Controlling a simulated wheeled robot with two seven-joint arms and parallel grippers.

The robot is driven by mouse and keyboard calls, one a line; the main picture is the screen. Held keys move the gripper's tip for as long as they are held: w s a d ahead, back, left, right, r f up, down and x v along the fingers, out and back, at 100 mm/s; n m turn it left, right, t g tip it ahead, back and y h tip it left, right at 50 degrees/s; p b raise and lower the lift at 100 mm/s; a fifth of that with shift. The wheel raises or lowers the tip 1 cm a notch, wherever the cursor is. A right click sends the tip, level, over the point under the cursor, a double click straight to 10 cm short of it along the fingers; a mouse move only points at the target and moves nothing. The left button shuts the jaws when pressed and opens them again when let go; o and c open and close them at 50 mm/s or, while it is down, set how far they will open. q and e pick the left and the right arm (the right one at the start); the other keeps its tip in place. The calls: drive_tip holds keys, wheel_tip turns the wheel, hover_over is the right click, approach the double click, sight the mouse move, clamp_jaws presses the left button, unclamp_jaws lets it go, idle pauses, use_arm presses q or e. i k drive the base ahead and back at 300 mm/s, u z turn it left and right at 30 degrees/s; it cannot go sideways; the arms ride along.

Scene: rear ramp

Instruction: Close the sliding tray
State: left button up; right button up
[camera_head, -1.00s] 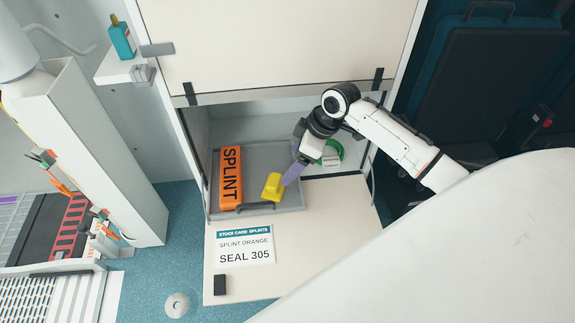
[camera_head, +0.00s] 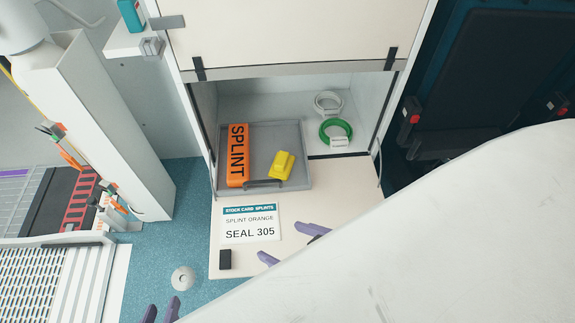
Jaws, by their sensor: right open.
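The grey sliding tray (camera_head: 299,178) sits at the left of the open cupboard. Its front part sticks out past the cupboard's floor edge, over the lowered door panel (camera_head: 222,210). A dark handle (camera_head: 264,184) is on its front edge. An orange splint box (camera_head: 237,155) and a yellow block (camera_head: 282,164) lie in the tray. My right gripper (camera_head: 290,244) is open and empty over the panel, in front of the tray and apart from it; its arm is hidden behind a large white surface. My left gripper (camera_head: 161,313) shows only its spread purple fingertips at the bottom edge.
A green ring (camera_head: 336,142) and a white ring (camera_head: 328,114) lie in the cupboard, right of the tray. The panel bears a label (camera_head: 250,233) reading "SEAL 305" and a black block (camera_head: 225,259). The white surface (camera_head: 440,230) blocks the lower right.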

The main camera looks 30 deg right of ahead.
sight(266, 138)
drive_tip(key=z, duration=2.9)
drive_tip(key=k, duration=0.95)
drive_tip(key=u, duration=2.5)
